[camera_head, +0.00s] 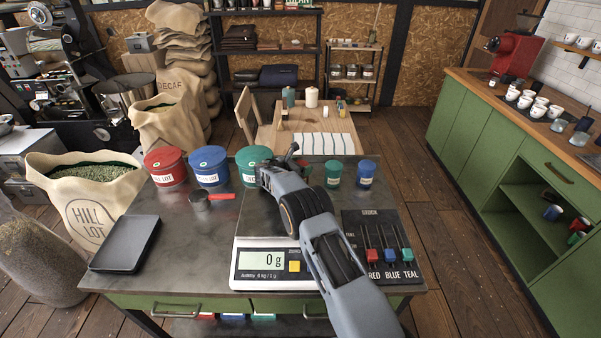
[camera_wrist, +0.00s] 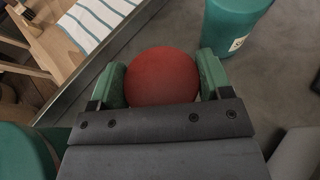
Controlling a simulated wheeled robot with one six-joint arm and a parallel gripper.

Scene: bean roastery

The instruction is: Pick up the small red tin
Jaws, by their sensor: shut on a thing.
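The small red tin (camera_wrist: 162,75) shows in the wrist view as a round red top between my gripper's green finger pads. My gripper (camera_wrist: 160,80) is shut on it, one pad against each side. Whether the tin rests on the table or is raised cannot be told.
The small blue tin (camera_head: 365,174) stands right of the small teal tin, which is close beside my gripper (camera_wrist: 232,22). Large red (camera_head: 166,167) and blue (camera_head: 209,166) tins stand left. A scale (camera_head: 270,262) reading 0 g, a slider panel (camera_head: 352,222) and a black tray (camera_head: 125,245) lie nearer.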

